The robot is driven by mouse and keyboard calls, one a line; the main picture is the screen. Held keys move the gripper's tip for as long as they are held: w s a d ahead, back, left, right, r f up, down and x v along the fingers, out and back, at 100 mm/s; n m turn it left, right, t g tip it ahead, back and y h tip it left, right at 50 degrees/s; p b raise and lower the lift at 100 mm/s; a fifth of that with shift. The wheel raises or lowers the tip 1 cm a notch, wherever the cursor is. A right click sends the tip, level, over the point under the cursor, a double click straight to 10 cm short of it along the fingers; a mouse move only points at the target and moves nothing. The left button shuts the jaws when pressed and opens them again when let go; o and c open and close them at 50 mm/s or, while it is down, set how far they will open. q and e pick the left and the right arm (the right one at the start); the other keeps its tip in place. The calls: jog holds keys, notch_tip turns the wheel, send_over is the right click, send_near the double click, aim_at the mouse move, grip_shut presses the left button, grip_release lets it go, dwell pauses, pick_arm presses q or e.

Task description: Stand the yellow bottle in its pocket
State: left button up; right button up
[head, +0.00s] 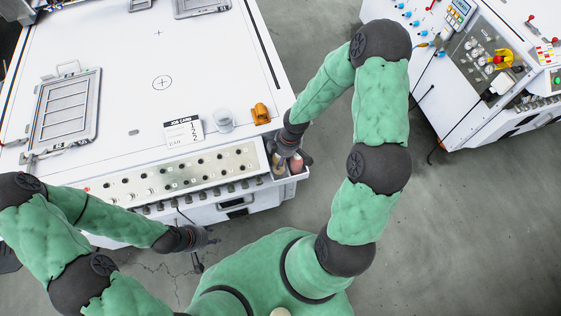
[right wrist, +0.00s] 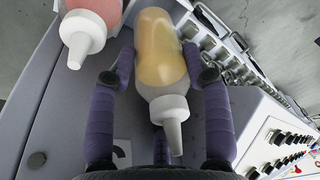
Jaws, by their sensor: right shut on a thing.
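The yellow bottle (right wrist: 163,50) has a see-through body and a white nozzle cap that points toward the wrist camera. My right gripper (right wrist: 160,62) is shut on it, with one finger on each side. In the head view my right gripper (head: 281,158) is at the small side tray (head: 296,174) on the bench's right end, and the yellow bottle (head: 278,170) shows just below it. The bottle's base and the pocket floor are hidden, so I cannot tell how deep it sits. My left gripper (head: 207,239) is empty in front of the bench; its finger opening is too small to read.
A pink bottle (head: 297,162) with a white nozzle stands close beside the yellow one, also in the right wrist view (right wrist: 88,28). An orange part (head: 261,113), a clear cup (head: 223,121) and a job card (head: 183,131) are on the bench top. Knobs line the front panel (head: 170,176).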

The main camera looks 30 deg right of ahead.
jog(key=shift+d+b+x, duration=0.15)
jog(key=shift+b+x, duration=0.2)
jog(key=shift+x, duration=0.3)
jog(key=shift+d+b+x, duration=0.1)
jog(key=shift+b+x, duration=0.2)
jog(key=shift+x, duration=0.35)
jog(key=shift+s+f, duration=0.1)
jog(key=shift+s, duration=0.05)
jog(key=shift+f+b, duration=0.35)
jog(key=shift+f, duration=0.05)
jog(key=shift+f, duration=0.25)
jog(key=o, duration=1.2)
jog(key=shift+r, duration=0.2)
